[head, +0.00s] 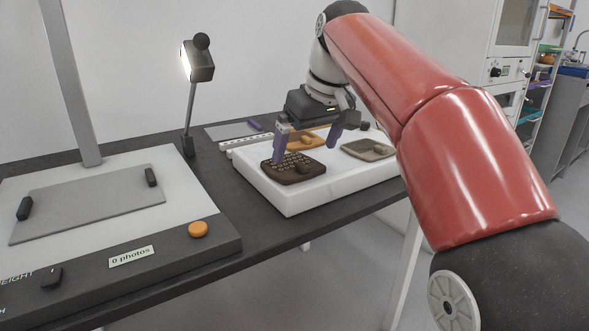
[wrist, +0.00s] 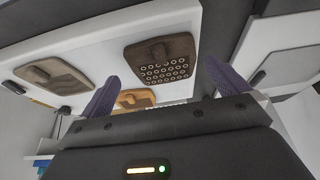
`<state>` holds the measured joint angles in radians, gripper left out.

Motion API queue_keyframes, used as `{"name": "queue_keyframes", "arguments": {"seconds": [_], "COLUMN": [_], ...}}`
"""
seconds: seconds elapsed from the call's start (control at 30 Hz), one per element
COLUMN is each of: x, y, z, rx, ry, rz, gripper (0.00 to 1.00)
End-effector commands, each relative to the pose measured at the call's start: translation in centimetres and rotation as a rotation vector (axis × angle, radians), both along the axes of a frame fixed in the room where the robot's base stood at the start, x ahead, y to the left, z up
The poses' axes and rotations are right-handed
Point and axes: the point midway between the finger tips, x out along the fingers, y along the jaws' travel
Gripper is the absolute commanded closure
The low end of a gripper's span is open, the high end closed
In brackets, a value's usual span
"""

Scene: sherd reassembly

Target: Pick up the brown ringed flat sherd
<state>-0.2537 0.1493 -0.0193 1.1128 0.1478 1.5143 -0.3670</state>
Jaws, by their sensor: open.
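The brown ringed flat sherd (head: 284,174) is dark brown, with rows of pale rings and a raised knob. It lies flat near the left end of a white block (head: 300,203). It also shows in the wrist view (wrist: 152,72), top centre. My gripper (head: 305,156) has two purple fingers spread wide and nothing between them. In the head view the left finger overlaps the sherd's back left part; I cannot tell whether they touch. In the wrist view the fingers (wrist: 162,74) stand to either side, and the sherd appears beyond them.
An orange-tan sherd (head: 309,143) lies behind the brown one, and a beige sherd (head: 366,151) lies to the right on the same block. A lamp (head: 199,67) stands at the back. A photo stand (head: 215,232) with an orange button (head: 198,229) fills the left.

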Motion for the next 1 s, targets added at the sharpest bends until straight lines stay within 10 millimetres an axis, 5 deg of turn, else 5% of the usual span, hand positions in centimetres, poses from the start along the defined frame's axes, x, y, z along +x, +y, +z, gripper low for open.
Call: {"name": "queue_keyframes", "arguments": {"seconds": [0.23,0.5,0.77,1.0], "x": [1.3,1.6,1.5,1.5], "y": [1.1,1.3,1.3,1.3], "z": [-3.5,-3.9,-3.9,-3.8], "rx": [0.0,0.0,0.0,0.001], "ry": [0.002,-0.001,-0.001,-0.002], "rz": [0.0,0.0,-0.001,-0.001], "gripper": [0.0,0.0,0.31,0.32]}}
